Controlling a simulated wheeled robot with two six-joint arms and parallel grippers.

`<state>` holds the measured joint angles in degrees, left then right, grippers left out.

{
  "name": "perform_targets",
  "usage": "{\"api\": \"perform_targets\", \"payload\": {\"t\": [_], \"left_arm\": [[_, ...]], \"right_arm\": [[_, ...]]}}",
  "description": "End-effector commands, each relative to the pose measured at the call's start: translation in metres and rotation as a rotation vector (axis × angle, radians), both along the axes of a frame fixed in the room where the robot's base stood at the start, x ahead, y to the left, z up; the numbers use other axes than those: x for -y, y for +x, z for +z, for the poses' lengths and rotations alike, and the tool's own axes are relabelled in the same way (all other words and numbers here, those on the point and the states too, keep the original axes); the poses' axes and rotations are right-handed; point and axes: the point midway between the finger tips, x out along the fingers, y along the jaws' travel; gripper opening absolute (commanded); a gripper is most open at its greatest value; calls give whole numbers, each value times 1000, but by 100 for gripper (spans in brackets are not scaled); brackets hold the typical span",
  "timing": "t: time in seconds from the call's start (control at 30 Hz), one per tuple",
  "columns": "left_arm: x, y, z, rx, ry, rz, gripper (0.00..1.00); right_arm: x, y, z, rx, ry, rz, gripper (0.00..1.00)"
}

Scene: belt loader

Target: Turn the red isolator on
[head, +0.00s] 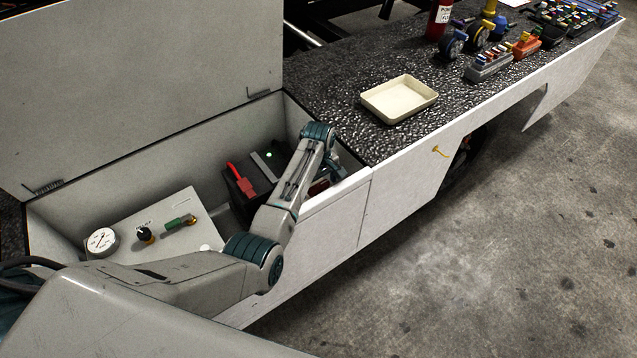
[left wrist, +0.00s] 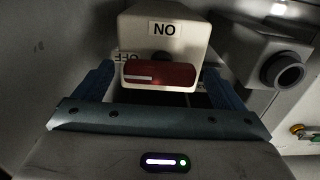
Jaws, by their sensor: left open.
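The red isolator handle (left wrist: 158,76) lies crosswise on a pale grey housing in the left wrist view. An ON label (left wrist: 165,29) is on the housing above it; an OFF label (left wrist: 130,57) shows partly at its left. My left gripper (left wrist: 160,68) is open, with one blue finger on each side of the handle; I cannot tell whether they touch it. In the head view my left gripper (head: 332,172) is down in the open bay at its right end, mostly behind my arm. A bit of red (head: 318,186) shows beside it. My right gripper is not in view.
The bay's raised lid (head: 140,80) stands at the left. In the bay are a panel with a gauge (head: 102,241), a black knob (head: 145,234) and green-handled valve (head: 180,222), and a red plug (head: 240,180). A cream tray (head: 400,98) sits on the dark deck.

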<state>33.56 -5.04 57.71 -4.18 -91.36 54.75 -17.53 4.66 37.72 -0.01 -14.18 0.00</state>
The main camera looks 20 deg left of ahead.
Motion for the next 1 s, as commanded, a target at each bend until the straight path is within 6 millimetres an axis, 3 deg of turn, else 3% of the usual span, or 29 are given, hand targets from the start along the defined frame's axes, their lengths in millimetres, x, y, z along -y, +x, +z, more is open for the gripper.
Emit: {"api": "perform_targets", "payload": {"t": [0.03, 0.27, 0.67, 1.0], "left_arm": [[0, 0, 0, 0, 0, 0, 91], [0, 0, 0, 0, 0, 0, 46], [0, 0, 3, -2, 0, -63, 46], [0, 0, 5, -3, 1, -317, 46]], "right_arm": [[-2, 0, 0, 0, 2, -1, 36], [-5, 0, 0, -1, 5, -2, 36], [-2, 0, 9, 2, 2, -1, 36], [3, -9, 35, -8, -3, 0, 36]]}}
